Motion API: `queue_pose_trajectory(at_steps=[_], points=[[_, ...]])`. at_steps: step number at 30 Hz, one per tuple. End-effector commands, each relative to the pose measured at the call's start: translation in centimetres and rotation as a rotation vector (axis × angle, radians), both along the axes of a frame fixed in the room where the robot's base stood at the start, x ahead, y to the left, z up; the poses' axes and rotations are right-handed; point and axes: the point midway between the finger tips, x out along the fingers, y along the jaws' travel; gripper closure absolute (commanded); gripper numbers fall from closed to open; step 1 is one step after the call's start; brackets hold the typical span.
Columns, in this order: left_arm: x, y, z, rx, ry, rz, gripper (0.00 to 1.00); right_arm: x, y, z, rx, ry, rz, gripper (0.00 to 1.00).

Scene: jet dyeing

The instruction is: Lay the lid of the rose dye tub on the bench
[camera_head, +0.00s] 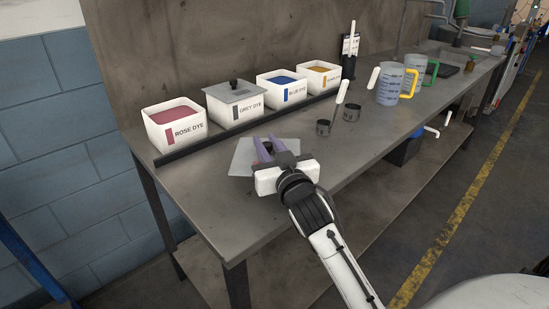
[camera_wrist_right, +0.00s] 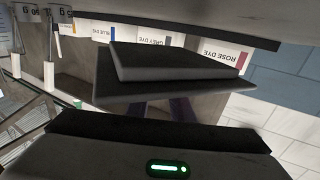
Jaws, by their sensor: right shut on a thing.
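The rose dye tub (camera_head: 174,124) is a white box at the left end of the row, open at the top with pink dye showing. Its label also shows in the right wrist view (camera_wrist_right: 224,55). A flat grey lid (camera_head: 241,158) is at my right gripper (camera_head: 264,146), over the front part of the bench (camera_head: 213,196). The gripper is shut on the lid's dark knob. I cannot tell whether the lid touches the bench top. The gripper hides part of the lid. My left gripper is not in view.
A dark rail (camera_head: 240,128) runs before the tubs. The grey dye tub (camera_head: 236,105) is lidded; the blue (camera_head: 281,87) and yellow-orange (camera_head: 318,75) tubs are open. Dark cups (camera_head: 323,128) and measuring jugs (camera_head: 390,84) stand to the right. The bench's front left is clear.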

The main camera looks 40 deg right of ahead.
Motion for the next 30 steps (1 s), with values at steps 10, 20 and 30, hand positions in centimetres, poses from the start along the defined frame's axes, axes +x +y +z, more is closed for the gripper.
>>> queue_pose_trajectory(at_steps=[10,20,30], points=[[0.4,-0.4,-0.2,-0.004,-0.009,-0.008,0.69,0.0,0.0,-4.2,0.002,-0.001,0.000,1.00],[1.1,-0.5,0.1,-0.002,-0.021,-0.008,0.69,0.0,0.0,-4.6,0.000,-0.003,0.000,1.00],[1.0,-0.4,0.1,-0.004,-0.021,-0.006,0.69,0.0,0.0,-4.8,0.001,-0.001,0.000,0.60]])
